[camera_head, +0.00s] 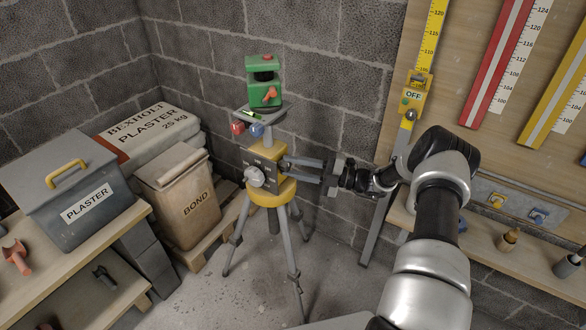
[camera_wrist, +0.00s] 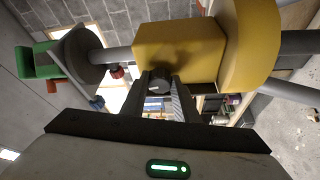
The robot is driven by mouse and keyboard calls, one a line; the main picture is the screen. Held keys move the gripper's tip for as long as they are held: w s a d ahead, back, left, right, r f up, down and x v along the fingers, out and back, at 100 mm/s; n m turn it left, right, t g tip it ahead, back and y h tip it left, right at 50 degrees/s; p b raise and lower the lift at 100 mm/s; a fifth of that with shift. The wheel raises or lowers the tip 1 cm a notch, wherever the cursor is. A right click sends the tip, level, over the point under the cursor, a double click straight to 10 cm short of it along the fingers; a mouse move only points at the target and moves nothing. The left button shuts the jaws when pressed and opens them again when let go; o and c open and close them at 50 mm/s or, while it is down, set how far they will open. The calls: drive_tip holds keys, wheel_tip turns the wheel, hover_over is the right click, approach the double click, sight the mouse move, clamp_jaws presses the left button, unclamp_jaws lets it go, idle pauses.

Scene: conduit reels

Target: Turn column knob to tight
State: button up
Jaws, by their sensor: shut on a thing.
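A grey tripod with a yellow collar (camera_head: 272,190) stands on the floor, with a grey column up through it. A dark round knob (camera_wrist: 159,81) with a small pale mark sticks out of the collar's yellow block (camera_wrist: 180,45) in the wrist view. My gripper (camera_head: 287,169) reaches in from the right at the collar. Its fingertips (camera_wrist: 161,88) are shut on the dark knob, one on each side. In the head view the fingers hide this knob. A pale grey knob (camera_head: 254,176) sits on the dark lettered plate on the collar's near side, clear of my gripper.
A green laser level (camera_head: 262,94) sits on the tripod's head, above red and blue knobs. A BOND bin (camera_head: 190,205) and a plaster box (camera_head: 75,205) stand left. A board with rulers and a yellow OFF device (camera_head: 411,104) is at right.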

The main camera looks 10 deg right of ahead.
drive_tip(key=shift+m, duration=0.3)
drive_tip(key=o, duration=0.8)
drive_tip(key=v, duration=1.7)
drive_tip(key=shift+s+d+f, duration=0.1)
drive_tip(key=shift+d+f, duration=0.05)
drive_tip(key=shift+d, duration=0.1)
